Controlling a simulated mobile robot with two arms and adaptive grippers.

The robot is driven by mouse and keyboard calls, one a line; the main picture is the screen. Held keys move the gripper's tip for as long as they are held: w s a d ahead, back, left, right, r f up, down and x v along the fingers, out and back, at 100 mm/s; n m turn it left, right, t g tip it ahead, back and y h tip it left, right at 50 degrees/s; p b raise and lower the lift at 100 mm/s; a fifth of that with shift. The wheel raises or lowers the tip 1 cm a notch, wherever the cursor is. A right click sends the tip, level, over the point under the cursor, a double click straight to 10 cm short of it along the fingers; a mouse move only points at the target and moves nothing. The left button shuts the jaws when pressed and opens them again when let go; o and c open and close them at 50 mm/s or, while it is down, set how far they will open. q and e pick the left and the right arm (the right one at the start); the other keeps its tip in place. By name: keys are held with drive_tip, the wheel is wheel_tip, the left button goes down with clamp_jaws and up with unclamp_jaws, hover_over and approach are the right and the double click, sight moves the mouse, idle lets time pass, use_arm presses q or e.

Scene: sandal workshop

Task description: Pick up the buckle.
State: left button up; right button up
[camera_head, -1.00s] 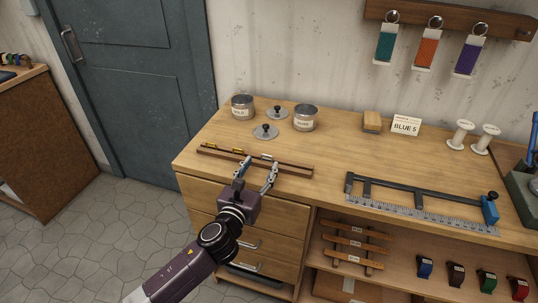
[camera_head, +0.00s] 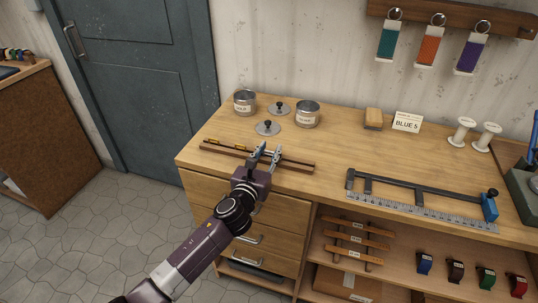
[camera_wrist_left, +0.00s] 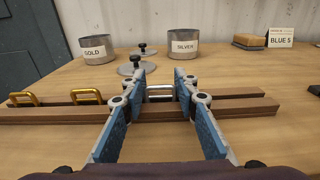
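A slotted wooden rack (camera_head: 295,163) lies along the bench's front left; it also shows in the left wrist view (camera_wrist_left: 250,106). A silver buckle (camera_wrist_left: 159,92) stands on it, partly hidden by my fingers in the head view. Two gold buckles (camera_wrist_left: 25,98) (camera_wrist_left: 87,96) stand farther left on the rack. My left gripper (camera_head: 267,152) is over the rack. In the left wrist view its blue-padded fingers (camera_wrist_left: 160,82) are apart, one on each side of the silver buckle, with a gap visible between them. My right gripper is not in view.
Tins labelled gold (camera_wrist_left: 97,50) and silver (camera_wrist_left: 184,45) stand behind the rack, with knobbed lids (camera_head: 268,128) beside them. A sign reading BLUE 5 (camera_head: 407,122) stands farther back. A ruler gauge (camera_head: 420,200) lies to the right. The middle bench top is clear.

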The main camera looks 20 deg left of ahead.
use_arm(q)
drive_tip(key=shift+c, duration=0.9)
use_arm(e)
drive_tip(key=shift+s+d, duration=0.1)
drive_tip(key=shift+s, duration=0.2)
